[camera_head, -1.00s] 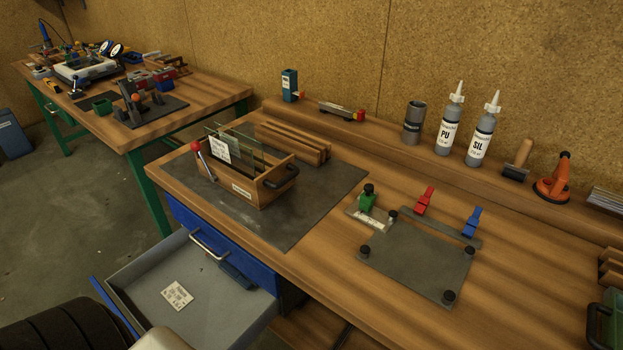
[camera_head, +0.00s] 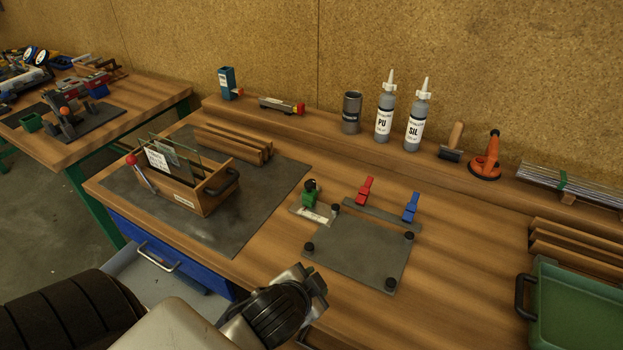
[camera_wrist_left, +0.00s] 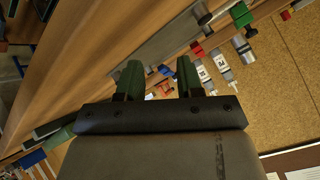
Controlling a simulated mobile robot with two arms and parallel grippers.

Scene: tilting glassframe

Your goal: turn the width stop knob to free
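The width stop is probably the green block (camera_head: 309,199) at the back left corner of the dark plate jig (camera_head: 357,252). A black knob (camera_head: 310,185) sits on top of it. A green block (camera_wrist_left: 240,14) with dark parts also shows at the top of the left wrist view. My left gripper (camera_wrist_left: 158,80) is open and empty, its two green fingers apart, with the jig area beyond them. In the head view one of my arms comes in at the bottom, in front of the jig; its fingers are not clear there. My right gripper is not in view.
A red clamp (camera_head: 366,190) and a blue clamp (camera_head: 411,207) stand on a strip behind the plate. A wooden box with glass panes (camera_head: 186,187) stands left, a green tray (camera_head: 578,310) right. Bottles (camera_head: 384,115) line the back ledge. Bench right of the plate is clear.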

